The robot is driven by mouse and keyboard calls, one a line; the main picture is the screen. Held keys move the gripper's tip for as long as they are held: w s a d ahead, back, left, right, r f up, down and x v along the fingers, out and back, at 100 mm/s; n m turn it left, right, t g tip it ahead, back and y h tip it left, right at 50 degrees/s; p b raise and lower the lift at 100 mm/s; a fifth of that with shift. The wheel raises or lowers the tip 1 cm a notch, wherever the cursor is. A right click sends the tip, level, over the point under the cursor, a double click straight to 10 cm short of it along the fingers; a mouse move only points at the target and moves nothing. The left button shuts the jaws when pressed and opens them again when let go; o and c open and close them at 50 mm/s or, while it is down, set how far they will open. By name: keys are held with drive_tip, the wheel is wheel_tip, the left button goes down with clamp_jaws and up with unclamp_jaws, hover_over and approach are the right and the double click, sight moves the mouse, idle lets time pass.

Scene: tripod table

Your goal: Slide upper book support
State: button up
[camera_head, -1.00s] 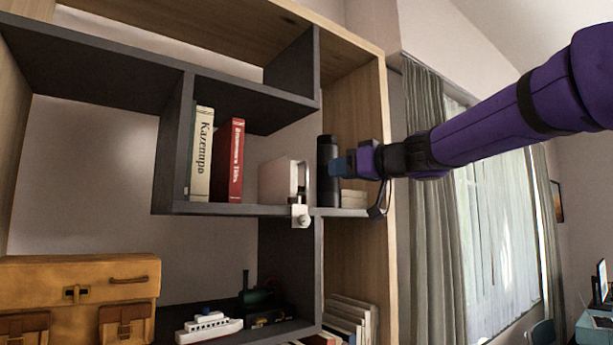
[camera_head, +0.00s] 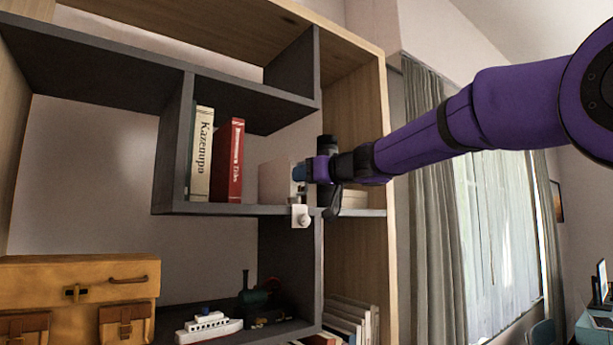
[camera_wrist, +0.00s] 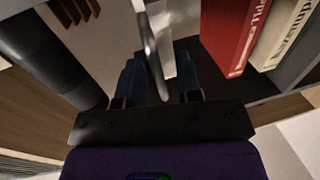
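The upper book support is a metal bracket with a pale clamp and knob (camera_head: 301,215) on the front edge of the upper shelf (camera_head: 240,209). In the wrist view its upright bar (camera_wrist: 151,50) rises between my two blue fingers. My gripper (camera_head: 300,172) is at the support, level with its upper part. In the wrist view my gripper (camera_wrist: 158,75) is open, with a gap between each finger and the bar. The fingers partly hide the support in the head view.
A red book (camera_head: 230,160) and a cream book (camera_head: 202,155) stand left on the shelf. A pale block (camera_head: 273,183) is beside the support. A dark cylinder (camera_head: 327,145) stands behind my gripper. Free shelf room lies between the red book and the block.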

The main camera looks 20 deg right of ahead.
drive_tip(key=shift+c, duration=0.4)
clamp_jaws()
drive_tip(key=s+a, duration=0.2)
drive_tip(key=a, duration=0.5)
drive_tip(key=s+a, duration=0.2)
drive_tip(key=a, duration=0.5)
drive_tip(key=shift+s, duration=0.3)
drive_tip(key=shift+o, duration=0.4)
unclamp_jaws()
drive_tip(key=v, duration=1)
drive_tip(key=shift+s+d, duration=0.2)
drive_tip(key=shift+s, duration=0.15)
